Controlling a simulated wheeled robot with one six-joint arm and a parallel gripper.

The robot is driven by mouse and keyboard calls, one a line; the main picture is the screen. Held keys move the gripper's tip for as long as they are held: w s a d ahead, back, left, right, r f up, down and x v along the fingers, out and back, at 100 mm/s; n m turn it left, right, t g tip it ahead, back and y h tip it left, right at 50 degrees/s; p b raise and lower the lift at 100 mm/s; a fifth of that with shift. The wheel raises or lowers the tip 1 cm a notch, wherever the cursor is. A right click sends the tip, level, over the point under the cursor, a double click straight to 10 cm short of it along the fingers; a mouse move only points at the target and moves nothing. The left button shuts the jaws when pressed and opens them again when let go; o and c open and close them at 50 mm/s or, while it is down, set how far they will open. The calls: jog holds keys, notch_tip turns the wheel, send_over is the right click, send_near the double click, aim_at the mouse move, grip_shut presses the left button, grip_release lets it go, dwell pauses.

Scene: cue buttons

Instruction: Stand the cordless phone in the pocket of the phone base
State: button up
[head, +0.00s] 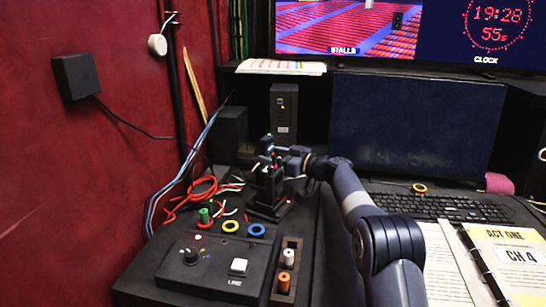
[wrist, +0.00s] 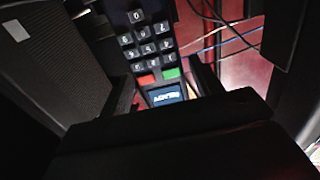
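The cordless phone (head: 267,143) is dark and stands roughly upright in the head view, its lit display at the top. In the wrist view the phone (wrist: 152,45) shows its keypad, red and green keys and lit display. The phone base (head: 268,211) is a black stand below it with a small red light. The phone's lower end looks to be at the base, but its seating in the pocket is hidden. My gripper (head: 279,150) is at the phone's upper end. In the wrist view its fingers (wrist: 165,82) are on either side of the phone, with narrow gaps visible, so it looks open.
A control box (head: 215,270) with knobs and a white button is in front, with a small tray (head: 287,270) beside it. Red cables (head: 195,195) lie left of the base. Black speakers (head: 284,113) stand behind. A keyboard (head: 440,207) and open binder (head: 480,262) lie right.

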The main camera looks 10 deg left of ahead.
jog(key=shift+o, duration=1.1)
jog(key=shift+f, duration=0.1)
notch_tip(320, 180, up, 10)
jog(key=shift+p, duration=0.45)
notch_tip(320, 180, down, 10)
jog(key=shift+r+b, duration=0.2)
jog(key=shift+b, duration=0.3)
jog(key=shift+r+p, duration=0.3)
jog(key=shift+p, duration=0.35)
jog(key=shift+f, duration=0.2)
